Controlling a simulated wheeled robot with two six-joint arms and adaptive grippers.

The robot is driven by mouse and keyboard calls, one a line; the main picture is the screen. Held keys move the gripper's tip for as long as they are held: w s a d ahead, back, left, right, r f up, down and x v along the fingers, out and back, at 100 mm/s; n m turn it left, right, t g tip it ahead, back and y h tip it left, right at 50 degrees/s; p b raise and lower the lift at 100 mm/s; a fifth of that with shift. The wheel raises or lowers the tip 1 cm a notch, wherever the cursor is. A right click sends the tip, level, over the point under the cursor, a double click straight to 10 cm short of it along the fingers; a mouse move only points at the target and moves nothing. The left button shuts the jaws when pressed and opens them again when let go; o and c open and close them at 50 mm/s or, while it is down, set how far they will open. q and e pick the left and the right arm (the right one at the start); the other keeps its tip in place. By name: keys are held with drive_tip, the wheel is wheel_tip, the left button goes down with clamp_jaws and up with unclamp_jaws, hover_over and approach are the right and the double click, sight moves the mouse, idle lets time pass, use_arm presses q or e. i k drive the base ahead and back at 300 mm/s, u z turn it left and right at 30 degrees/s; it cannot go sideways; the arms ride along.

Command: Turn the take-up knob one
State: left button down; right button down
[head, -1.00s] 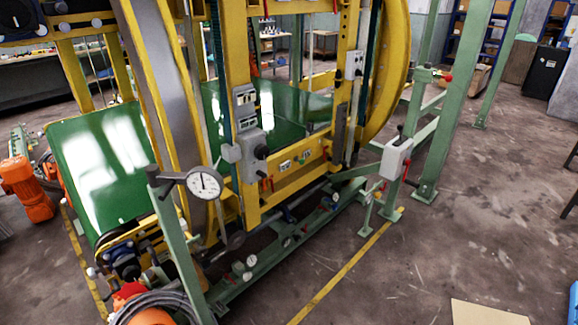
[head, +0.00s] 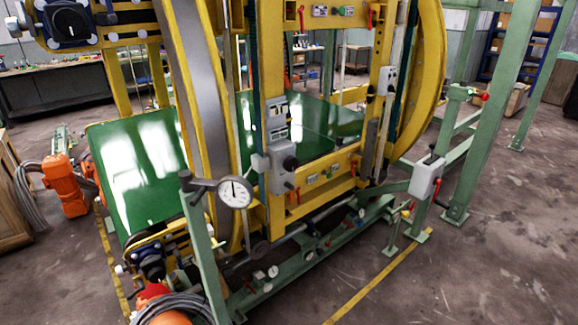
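I cannot tell which part is take-up knob one. A black round knob (head: 290,163) sits on the grey control box (head: 277,120) on the yellow frame. Several small round white-faced parts, one of them a white disc (head: 273,271), sit along the low green rail (head: 318,250). A large white dial gauge (head: 235,192) is on a green post at the front left. Dark round parts sit at the near end of the green belt (head: 152,262), partly hidden by yellow framework. Neither of my grippers is in view.
The yellow ring machine (head: 432,85) fills the middle. An orange motor (head: 64,186) stands at left and a coiled cable (head: 172,308) lies at the front. Green posts (head: 502,100) and a grey switch box (head: 425,178) stand at right. The floor at front right is clear.

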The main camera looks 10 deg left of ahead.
sight(120, 271)
drive_tip(key=z, duration=0.65)
drive_tip(key=k, duration=1.1)
drive_tip(key=u, duration=1.65)
drive_tip(key=i, duration=1)
drive_tip(key=u, duration=1.2)
drive_tip(key=i, duration=2.3)
